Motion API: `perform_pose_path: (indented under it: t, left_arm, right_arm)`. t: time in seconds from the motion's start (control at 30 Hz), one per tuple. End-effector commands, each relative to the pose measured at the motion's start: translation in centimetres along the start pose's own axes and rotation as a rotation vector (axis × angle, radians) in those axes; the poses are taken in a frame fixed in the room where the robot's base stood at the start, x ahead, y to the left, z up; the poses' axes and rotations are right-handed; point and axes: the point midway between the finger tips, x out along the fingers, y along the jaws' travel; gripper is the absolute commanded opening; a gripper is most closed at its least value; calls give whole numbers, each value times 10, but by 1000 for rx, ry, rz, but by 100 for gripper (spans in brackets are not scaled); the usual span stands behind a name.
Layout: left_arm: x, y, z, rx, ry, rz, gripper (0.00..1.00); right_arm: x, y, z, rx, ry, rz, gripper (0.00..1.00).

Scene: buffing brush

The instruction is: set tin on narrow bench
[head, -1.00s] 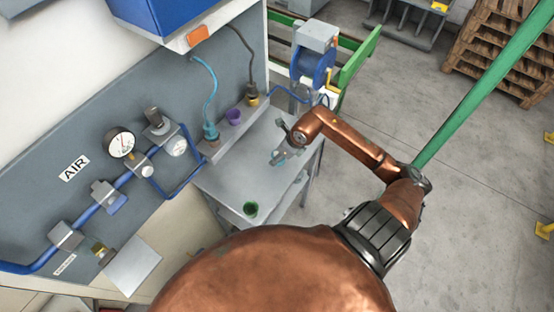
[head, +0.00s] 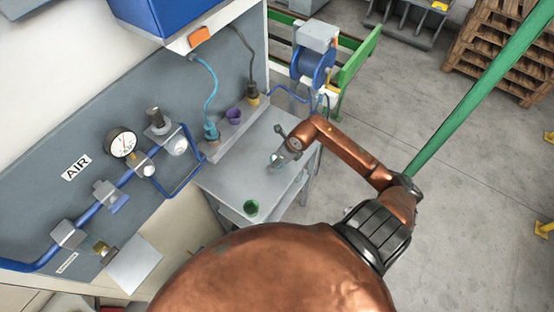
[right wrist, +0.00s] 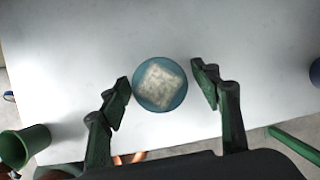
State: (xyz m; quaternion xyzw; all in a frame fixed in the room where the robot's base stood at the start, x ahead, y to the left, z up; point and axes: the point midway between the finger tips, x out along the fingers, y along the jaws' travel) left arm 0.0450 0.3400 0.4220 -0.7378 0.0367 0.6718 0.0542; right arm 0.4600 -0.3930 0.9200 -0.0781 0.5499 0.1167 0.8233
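A round blue tin (right wrist: 160,84) with a pale, speckled square on top shows in the right wrist view, over a light grey bench top (right wrist: 230,40). My right gripper (right wrist: 160,80) is open, with one dark green finger on each side of the tin and a small gap visible on the right side. I cannot tell whether the left finger touches it. In the head view my right gripper (head: 280,160) is over the grey bench (head: 225,180), and the tin is mostly hidden there. My left gripper is not in view.
A green cup (head: 251,207) stands near the bench's front edge, and a purple cup (head: 233,116) stands at the back beside hose fittings. Blue air pipes (head: 128,180) and a gauge (head: 122,144) line the wall panel. Open floor lies to the right.

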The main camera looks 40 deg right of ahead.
Motion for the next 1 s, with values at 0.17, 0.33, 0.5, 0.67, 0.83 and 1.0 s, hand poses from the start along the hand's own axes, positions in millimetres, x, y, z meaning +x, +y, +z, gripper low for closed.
perform_pose_path:
  t: [0.17, 0.33, 0.5, 0.67, 0.83, 1.0]
  left_arm:
    - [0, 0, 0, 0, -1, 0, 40]
    - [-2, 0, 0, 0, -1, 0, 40]
    - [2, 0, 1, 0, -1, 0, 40]
    - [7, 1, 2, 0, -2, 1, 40]
    - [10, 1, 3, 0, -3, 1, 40]
    - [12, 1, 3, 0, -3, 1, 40]
  right_arm:
    - [0, 0, 0, 0, 0, 0, 58]
    - [-5, 0, 1, 0, -1, -1, 58]
    - [-30, -1, 0, -5, 0, -5, 58]
    - [-64, -1, 0, -4, -1, -5, 58]
    - [-96, -1, 0, -4, 0, -3, 58]
    - [-116, 0, 1, -2, 0, -2, 58]
